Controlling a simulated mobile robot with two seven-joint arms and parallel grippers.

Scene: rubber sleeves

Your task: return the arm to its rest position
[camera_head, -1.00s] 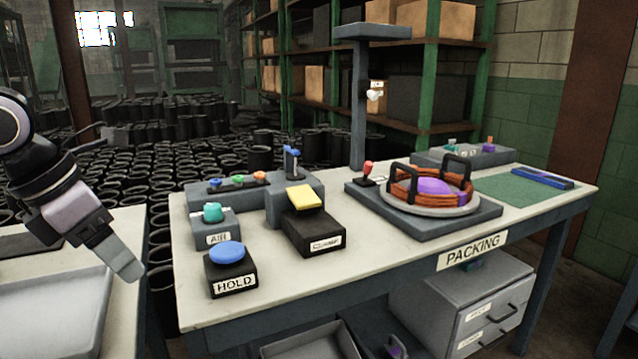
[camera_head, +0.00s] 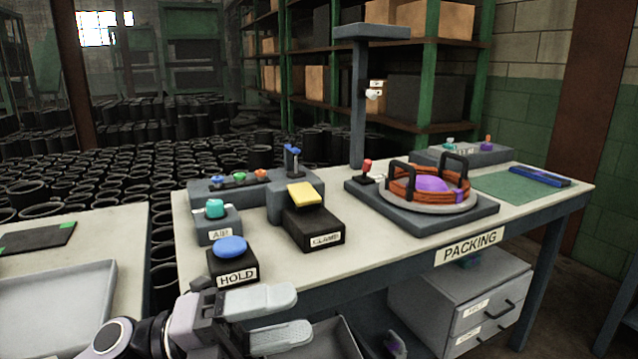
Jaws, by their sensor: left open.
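My left gripper (camera_head: 290,312) is at the bottom of the head view, in front of the packing table's front edge. Its two pale fingers point right and stand apart, with nothing between them. The forearm enters from the bottom left. The packing table (camera_head: 370,255) stands behind it. The black HOLD box with a blue button (camera_head: 231,247) is just above and left of the fingers on the tabletop. My right gripper does not show.
On the table are an AIR box with a teal knob (camera_head: 215,209), a clamp box with a yellow pedal (camera_head: 304,195) and a round fixture with orange coils (camera_head: 429,187). A grey tray (camera_head: 62,267) lies on the left table. A drawer cabinet (camera_head: 440,298) stands below. Many black sleeves fill the floor behind.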

